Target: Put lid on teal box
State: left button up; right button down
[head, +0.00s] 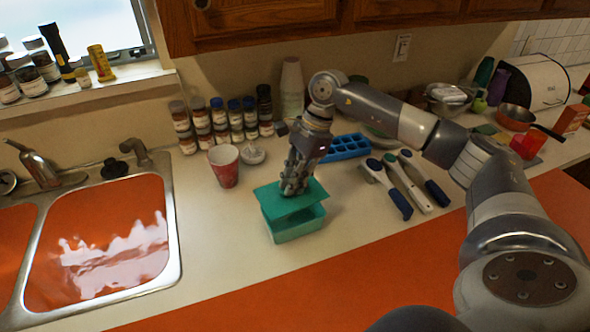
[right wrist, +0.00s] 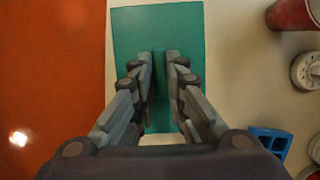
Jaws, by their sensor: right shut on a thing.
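The teal box (head: 297,227) stands upright on the counter near its front edge, right of the sink. The flat teal lid (head: 275,203) is over the box, tilted and a little askew, with part of the box showing below it. My right gripper (head: 294,188) points down and is shut on the lid's raised handle. In the right wrist view the lid (right wrist: 130,40) fills the upper middle, and the fingers (right wrist: 160,75) close on its ridge. The lid hides the inside of the box. My left gripper is not in view.
A red cup (head: 224,168) and a white timer (head: 252,154) stand behind the box. A blue tray (head: 346,147) and several long-handled utensils (head: 404,182) lie to the right. The sink (head: 100,245) is at left. Spice jars (head: 220,124) line the wall.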

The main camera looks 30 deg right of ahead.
jog(key=shift+w+d+m, duration=0.35)
jog(key=shift+d+m, duration=0.15)
jog(key=shift+d, duration=0.15)
jog(key=shift+b+x, duration=0.65)
jog(key=shift+x, duration=0.35)
notch_tip(320, 180, down, 3)
jog(key=shift+s+d+r+b, duration=0.1)
jog(key=shift+s+d+b, duration=0.1)
jog(key=shift+b, duration=0.6)
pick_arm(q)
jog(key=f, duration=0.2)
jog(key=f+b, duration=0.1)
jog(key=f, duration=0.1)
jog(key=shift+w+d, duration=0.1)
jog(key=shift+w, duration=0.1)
pick_arm(e)
jog(key=shift+w+f, duration=0.1)
jog(key=shift+f, duration=0.7)
pick_arm(q)
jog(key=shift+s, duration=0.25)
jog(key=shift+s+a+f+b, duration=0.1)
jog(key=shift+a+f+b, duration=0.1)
jog(key=shift+b, duration=0.1)
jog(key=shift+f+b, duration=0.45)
pick_arm(e)
jog(key=shift+f, duration=0.45)
